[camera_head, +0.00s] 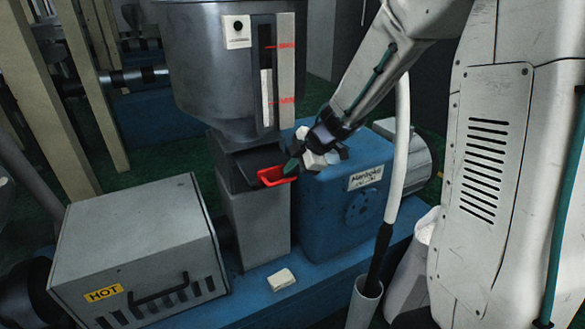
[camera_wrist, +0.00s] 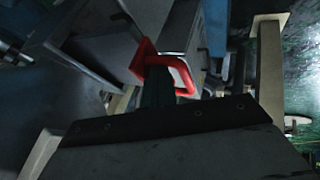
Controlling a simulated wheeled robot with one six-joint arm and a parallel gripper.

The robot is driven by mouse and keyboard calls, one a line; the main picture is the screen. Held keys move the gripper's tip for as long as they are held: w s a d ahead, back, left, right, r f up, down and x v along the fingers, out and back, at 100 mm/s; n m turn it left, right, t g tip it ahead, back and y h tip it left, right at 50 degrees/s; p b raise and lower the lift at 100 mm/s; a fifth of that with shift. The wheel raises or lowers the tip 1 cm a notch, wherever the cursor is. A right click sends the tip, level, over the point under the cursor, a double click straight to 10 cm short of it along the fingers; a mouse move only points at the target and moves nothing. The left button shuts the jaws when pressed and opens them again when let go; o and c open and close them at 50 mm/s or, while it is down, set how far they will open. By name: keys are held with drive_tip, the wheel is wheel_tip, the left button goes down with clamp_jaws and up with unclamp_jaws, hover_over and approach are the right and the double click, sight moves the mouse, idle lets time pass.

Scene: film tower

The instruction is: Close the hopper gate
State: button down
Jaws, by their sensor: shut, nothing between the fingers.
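The hopper (camera_head: 215,75) is a grey drum with a sight slot and red marks, standing above a grey neck. The hopper gate is a dark plate (camera_head: 255,162) in the slot under the drum, with a red handle (camera_head: 277,176) on its outer end. The plate shows outside the neck. My gripper (camera_head: 296,166) is shut, its fingertips close beside the red handle on the right. In the wrist view the red handle (camera_wrist: 165,72) lies just ahead of the fingers, which overlap its loop. I cannot tell whether they touch it. Nothing is held.
A blue gearbox (camera_head: 345,195) sits right below my gripper. A grey box marked HOT (camera_head: 140,245) stands at the lower left. A small pale block (camera_head: 281,279) lies on the blue base (camera_head: 250,305). A white hose (camera_head: 400,150) hangs right of the gearbox.

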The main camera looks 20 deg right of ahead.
drive_tip(key=w, duration=0.3)
drive_tip(key=shift+w+a, duration=0.15)
drive_tip(key=shift+w, duration=0.2)
drive_tip(key=v, duration=1.1)
approach(279, 182)
wheel_tip(279, 182, up, 2)
drive_tip(key=d, duration=0.2)
drive_tip(key=s+a+f, duration=0.2)
drive_tip(key=s+f, duration=0.1)
drive_tip(key=s, duration=0.1)
drive_tip(key=w+a+f, duration=0.1)
drive_tip(key=w+f, duration=0.1)
drive_tip(key=w+a+f, duration=0.1)
drive_tip(key=w+f, duration=0.1)
drive_tip(key=w, duration=0.1)
drive_tip(key=w+a+f, duration=0.2)
drive_tip(key=w, duration=0.1)
drive_tip(key=shift+w+a+f, duration=0.1)
drive_tip(key=shift+w, duration=0.45)
